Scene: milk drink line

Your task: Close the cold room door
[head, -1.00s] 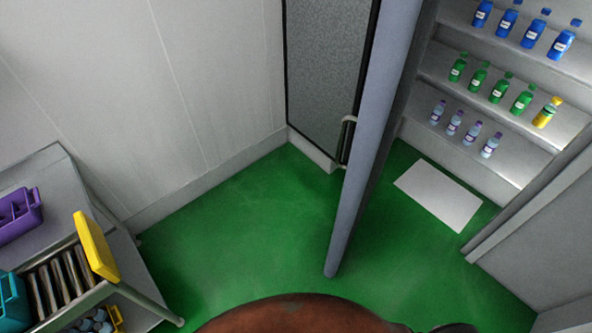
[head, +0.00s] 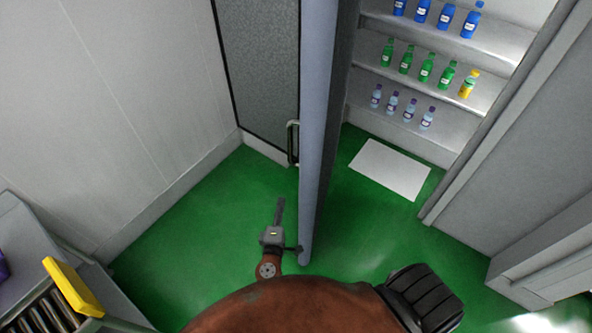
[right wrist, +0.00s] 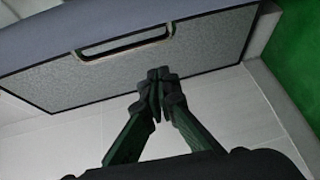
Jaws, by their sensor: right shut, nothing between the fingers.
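The cold room door (head: 318,120) stands open. Its blue-grey edge faces me, and the shelves show past its right side. A speckled panel (head: 262,75) with a dark rim shows left of the edge, with a pale handle (head: 292,143) close to the edge. My right gripper (head: 280,205) is low on the left side of the door, near the edge's lower end; I cannot tell if it touches. In the right wrist view my right gripper (right wrist: 158,78) has its fingers together and empty, below the handle (right wrist: 125,43) in the picture. My left gripper is out of view.
Stepped shelves (head: 425,88) hold rows of bottles inside the cold room. A white mat (head: 390,170) lies on the green floor there. A bench (head: 45,240) with a yellow piece (head: 73,287) stands at the left. The floor left of the door is clear.

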